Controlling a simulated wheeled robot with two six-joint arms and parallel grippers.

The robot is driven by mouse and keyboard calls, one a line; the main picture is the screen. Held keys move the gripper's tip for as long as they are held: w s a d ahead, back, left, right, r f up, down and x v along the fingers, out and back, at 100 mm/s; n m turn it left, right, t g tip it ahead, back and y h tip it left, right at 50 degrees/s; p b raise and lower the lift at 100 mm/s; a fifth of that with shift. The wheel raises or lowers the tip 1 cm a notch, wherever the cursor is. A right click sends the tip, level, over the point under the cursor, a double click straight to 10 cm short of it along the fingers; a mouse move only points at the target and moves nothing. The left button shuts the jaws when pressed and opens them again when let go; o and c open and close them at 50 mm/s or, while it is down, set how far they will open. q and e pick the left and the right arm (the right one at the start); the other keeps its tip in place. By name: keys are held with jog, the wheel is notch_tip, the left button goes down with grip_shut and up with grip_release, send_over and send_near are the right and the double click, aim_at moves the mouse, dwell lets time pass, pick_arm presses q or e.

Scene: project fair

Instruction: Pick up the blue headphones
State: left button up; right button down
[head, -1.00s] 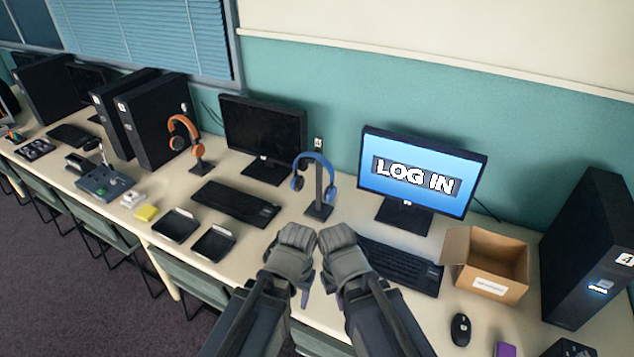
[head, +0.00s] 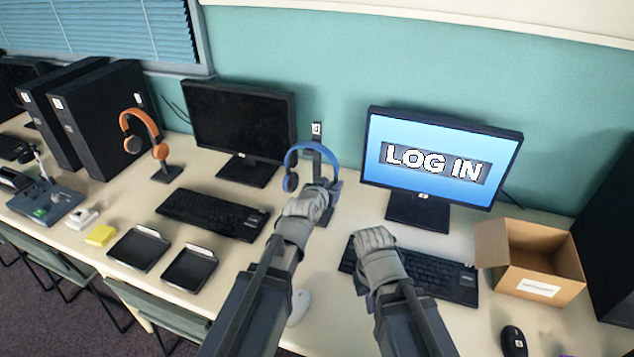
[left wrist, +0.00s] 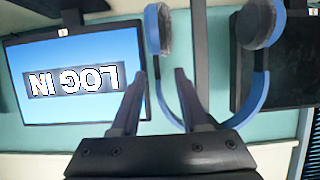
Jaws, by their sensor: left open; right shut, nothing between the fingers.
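The blue headphones (head: 291,160) hang on a dark stand between the two monitors. My left gripper (head: 316,194) is in front of the stand and hides its lower part. In the left wrist view the headphones (left wrist: 263,95) appear upside down, with both ear cups and the curved band beyond the fingers. My left gripper (left wrist: 160,72) is open there, its fingers pointing toward one side of the headphones, and nothing is held. Whether a finger touches the band cannot be told. My right gripper (head: 372,238) is shut and empty over the right keyboard.
The right keyboard (head: 440,277) lies below the LOG IN monitor (head: 440,160). An open cardboard box (head: 530,285) and a mouse (head: 513,341) are at the right. A dark monitor (head: 240,125), another keyboard (head: 212,213) and orange headphones (head: 159,151) are at the left. Black trays (head: 188,270) lie nearer the front.

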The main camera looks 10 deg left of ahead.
pick_arm(q)
jog(key=shift+d+b+x, duration=0.2)
jog(key=shift+b+x, duration=1.3)
jog(key=shift+x, duration=2.4)
pick_arm(e)
jog(key=shift+f, duration=1.5)
pick_arm(q)
jog(key=shift+s, duration=0.15)
jog(key=shift+c, duration=0.5)
pick_arm(e)
jog(key=shift+r, duration=0.1)
pick_arm(q)
grip_shut()
